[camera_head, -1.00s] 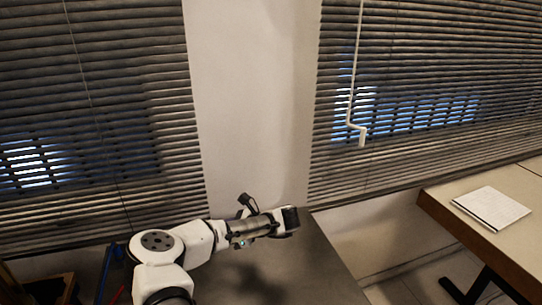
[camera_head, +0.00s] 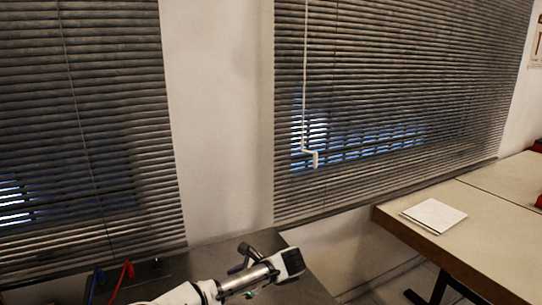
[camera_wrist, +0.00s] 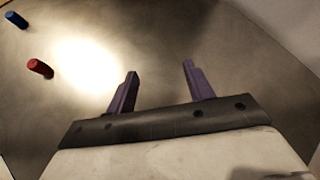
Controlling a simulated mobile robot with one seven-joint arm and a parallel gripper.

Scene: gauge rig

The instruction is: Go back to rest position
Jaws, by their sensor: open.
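My gripper shows at the end of my white arm low in the head view (camera_head: 290,262), over the dark metal table (camera_head: 205,262). In the wrist view its two purple fingers (camera_wrist: 160,69) stand apart with nothing between them. Bare metal tabletop lies beyond the fingers, with a bright light reflection to the left. The fingertips are too small to make out in the head view.
A red piece (camera_wrist: 40,68) and a blue piece (camera_wrist: 17,20) are left of the fingers. A wooden table (camera_head: 480,232) with a white paper pad (camera_head: 433,215) stands at right. Window blinds (camera_head: 400,90) and a wall (camera_head: 215,110) are behind.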

